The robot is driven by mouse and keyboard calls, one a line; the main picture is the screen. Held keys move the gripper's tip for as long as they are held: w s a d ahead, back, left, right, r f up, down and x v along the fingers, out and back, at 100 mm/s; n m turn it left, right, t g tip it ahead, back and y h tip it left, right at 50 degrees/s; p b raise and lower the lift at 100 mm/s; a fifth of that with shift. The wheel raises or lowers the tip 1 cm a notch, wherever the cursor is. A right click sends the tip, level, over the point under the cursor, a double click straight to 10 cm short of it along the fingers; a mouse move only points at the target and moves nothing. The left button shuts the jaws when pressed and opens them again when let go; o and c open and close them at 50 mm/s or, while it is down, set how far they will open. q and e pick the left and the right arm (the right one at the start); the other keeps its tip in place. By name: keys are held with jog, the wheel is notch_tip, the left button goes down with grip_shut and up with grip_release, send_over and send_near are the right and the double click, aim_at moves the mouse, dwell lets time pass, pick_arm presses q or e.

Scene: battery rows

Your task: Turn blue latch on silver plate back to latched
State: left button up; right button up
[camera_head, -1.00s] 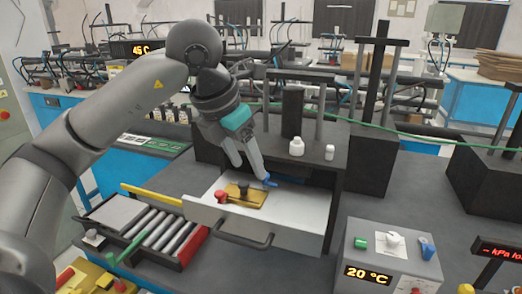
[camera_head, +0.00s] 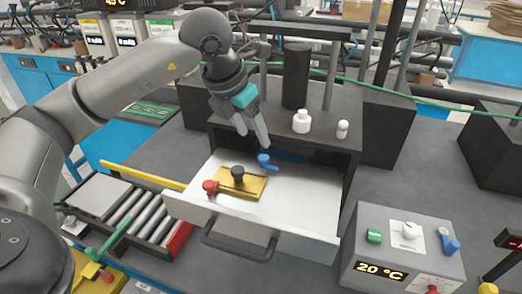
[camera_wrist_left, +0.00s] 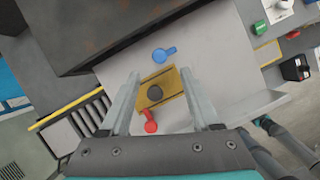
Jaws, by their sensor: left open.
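The blue latch (camera_head: 265,161) sits on the silver plate (camera_head: 288,213), behind the yellow block. Its short arm points right and toward the front in the head view; in the left wrist view the blue latch (camera_wrist_left: 163,55) points right and slightly up. A red latch (camera_head: 211,187) sits at the left of the yellow block (camera_head: 252,187), which carries a black knob (camera_head: 238,172). My left gripper (camera_head: 254,137) is open and empty, above and behind the blue latch, apart from it. In the left wrist view its fingers straddle the yellow block from above. My right gripper does not show.
The plate is the top of a pulled-out drawer with a dark handle (camera_head: 240,246). Two white bottles (camera_head: 301,121) stand on the dark housing behind. A roller tray (camera_head: 128,207) lies left. A control box (camera_head: 402,246) with another blue lever (camera_head: 450,243) stands right.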

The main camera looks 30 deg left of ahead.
aim_at(263, 156)
pick_arm(q)
jog(key=x, duration=0.8)
jog(key=shift+p, duration=0.3)
jog(key=shift+c, duration=0.2)
grip_shut()
